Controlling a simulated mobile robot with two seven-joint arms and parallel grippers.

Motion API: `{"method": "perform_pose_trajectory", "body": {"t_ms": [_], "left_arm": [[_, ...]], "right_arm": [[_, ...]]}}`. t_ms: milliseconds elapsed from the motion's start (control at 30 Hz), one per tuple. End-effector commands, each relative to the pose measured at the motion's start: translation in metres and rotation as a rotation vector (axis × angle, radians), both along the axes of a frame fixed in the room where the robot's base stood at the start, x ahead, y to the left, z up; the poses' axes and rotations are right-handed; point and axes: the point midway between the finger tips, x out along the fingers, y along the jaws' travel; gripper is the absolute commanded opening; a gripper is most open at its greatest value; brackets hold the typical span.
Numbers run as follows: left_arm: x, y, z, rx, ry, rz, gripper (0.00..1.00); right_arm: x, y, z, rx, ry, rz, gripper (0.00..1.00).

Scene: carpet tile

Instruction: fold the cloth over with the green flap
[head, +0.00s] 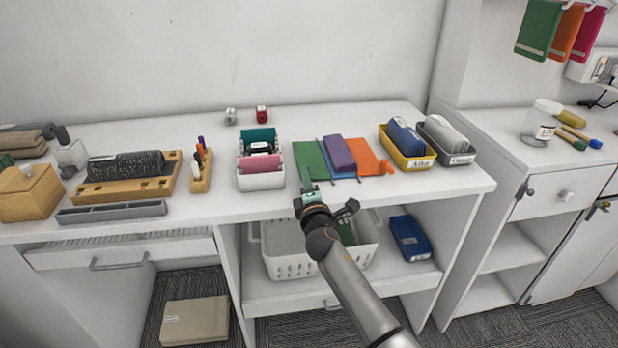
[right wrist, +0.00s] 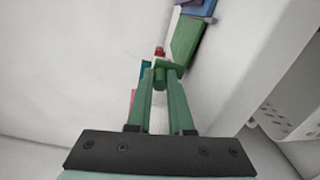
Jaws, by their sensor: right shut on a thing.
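The cloth lies flat near the front edge of the white tabletop. Its green flap (head: 309,159) is on the left, a blue middle part (head: 341,174) shows beside it, and an orange flap (head: 365,156) with a small orange tab is on the right. A purple piece (head: 340,152) lies over the middle. My right gripper (head: 306,178) is at the green flap's front edge. In the right wrist view its fingertips (right wrist: 165,78) are closed on a green end piece, with the green flap (right wrist: 187,38) stretching away behind. My left gripper is not in view.
A white bin (head: 261,181) with rolled cloths stands just left of the cloth. A yellow tray (head: 411,163) and a grey tray (head: 458,157) stand to the right. Below the tabletop, a white basket (head: 288,264) and a blue bundle (head: 409,238) sit on a shelf.

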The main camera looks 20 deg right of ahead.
Motion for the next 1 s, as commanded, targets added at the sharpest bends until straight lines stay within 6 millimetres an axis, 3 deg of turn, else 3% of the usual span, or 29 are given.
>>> {"method": "perform_pose_trajectory", "body": {"t_ms": [700,733,1000], "left_arm": [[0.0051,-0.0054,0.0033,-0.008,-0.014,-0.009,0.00],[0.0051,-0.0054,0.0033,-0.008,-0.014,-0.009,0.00],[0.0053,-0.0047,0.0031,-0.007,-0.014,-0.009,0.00]], "right_arm": [[0.0011,0.0022,-0.0047,-0.075,0.016,0.000,0.00],[0.0010,0.0022,-0.0048,-0.075,0.016,0.000,0.21],[0.0007,0.0021,-0.0054,-0.074,0.018,0.000,0.50]]}}
